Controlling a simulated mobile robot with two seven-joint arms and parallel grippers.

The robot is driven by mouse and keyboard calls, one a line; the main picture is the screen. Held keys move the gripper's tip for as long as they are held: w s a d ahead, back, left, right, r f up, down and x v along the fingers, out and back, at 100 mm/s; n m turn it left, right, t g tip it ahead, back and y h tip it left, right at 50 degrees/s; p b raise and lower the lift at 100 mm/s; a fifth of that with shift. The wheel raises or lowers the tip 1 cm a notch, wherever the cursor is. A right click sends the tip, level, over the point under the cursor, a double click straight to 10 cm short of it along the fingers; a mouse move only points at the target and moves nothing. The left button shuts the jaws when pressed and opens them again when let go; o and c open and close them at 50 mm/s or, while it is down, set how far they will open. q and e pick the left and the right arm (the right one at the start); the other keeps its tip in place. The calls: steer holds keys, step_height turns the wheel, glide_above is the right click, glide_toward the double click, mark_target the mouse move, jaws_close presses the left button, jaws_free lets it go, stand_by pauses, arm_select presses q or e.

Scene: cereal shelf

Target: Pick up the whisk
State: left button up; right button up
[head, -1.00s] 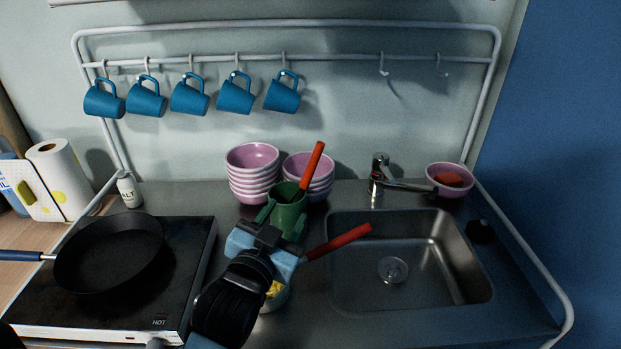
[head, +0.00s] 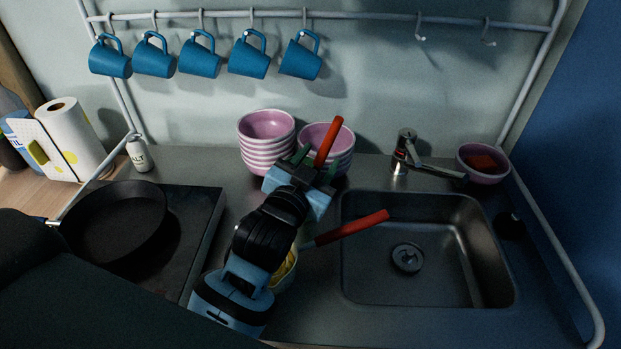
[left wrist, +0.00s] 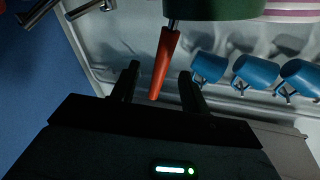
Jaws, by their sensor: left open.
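A red handle (head: 329,142) stands tilted behind my left gripper (head: 314,164) in the head view. In the left wrist view the red handle (left wrist: 164,62) comes out of a green cup (left wrist: 215,8). The tool's head is hidden in the cup, so I cannot see whether it is the whisk. My left gripper (left wrist: 158,72) is open, and the handle's end lies between its two fingers in that view. I see no clear contact. A second red handle (head: 350,228) sticks out beside my wrist from a bowl with yellow contents (head: 287,270); its head is hidden. My right gripper is not in view.
Pink bowls (head: 266,140) are stacked behind and left of the gripper, with another stack (head: 340,140) behind the red handle. The sink (head: 500,290) and faucet (head: 405,150) are right. A black pan (head: 115,225) is left. Blue mugs (head: 250,58) hang above.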

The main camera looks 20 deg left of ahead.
mark_target(324, 150)
arm_select(q)
steer(key=shift+w+r, duration=0.15)
steer(key=shift+w, duration=0.4)
steer(key=shift+w+p, duration=0.35)
steer(key=shift+w, duration=1.65)
jaws_close()
